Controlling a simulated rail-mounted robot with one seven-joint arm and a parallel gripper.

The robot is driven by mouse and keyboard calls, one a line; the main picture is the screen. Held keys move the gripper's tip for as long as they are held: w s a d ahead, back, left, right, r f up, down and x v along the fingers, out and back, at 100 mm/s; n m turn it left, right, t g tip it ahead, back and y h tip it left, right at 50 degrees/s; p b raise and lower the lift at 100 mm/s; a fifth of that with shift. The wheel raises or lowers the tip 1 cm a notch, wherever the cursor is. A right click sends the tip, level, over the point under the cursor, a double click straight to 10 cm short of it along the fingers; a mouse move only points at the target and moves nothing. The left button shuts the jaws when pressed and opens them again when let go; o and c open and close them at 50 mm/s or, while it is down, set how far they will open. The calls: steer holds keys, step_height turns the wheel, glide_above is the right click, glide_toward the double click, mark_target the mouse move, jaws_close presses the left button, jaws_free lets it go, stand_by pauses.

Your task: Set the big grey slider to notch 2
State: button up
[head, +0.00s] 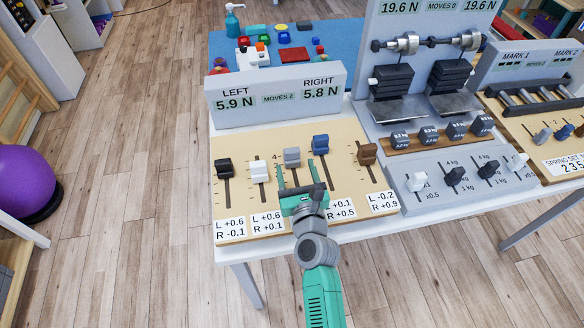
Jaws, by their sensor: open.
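The big grey slider (292,156) is a grey block knob on the tan slider board (240,205), third from the left. It sits high in its slot, with a printed 4 just left of it. My gripper (297,172) is open, its two green fingers spread over the lower part of that slot. The fingertips point toward the grey knob and appear a little short of it; I cannot tell their height above the board. My gripper and wrist hide the lower slot, most of its notch marks and part of the label below.
A black slider (224,168) and a white slider (259,171) stand left of the grey one. A blue slider (320,144) and a brown slider (367,153) stand right. The force display (277,97) rises behind, reading LEFT 5.9 N, RIGHT 5.8 N, MOVES 2.

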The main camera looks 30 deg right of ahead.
mark_target(293, 154)
steer(key=shift+s+d+f+m, duration=0.15)
steer(key=shift+d+f+m, duration=0.15)
steer(key=shift+f, duration=0.25)
steer(key=shift+w, duration=0.25)
steer(key=b+x, duration=0.3)
steer(key=x, duration=0.3)
steer(key=shift+d+f, duration=0.1)
steer(key=shift+w+d, duration=0.25)
steer(key=shift+w, duration=0.45)
steer(key=shift+c, duration=0.2)
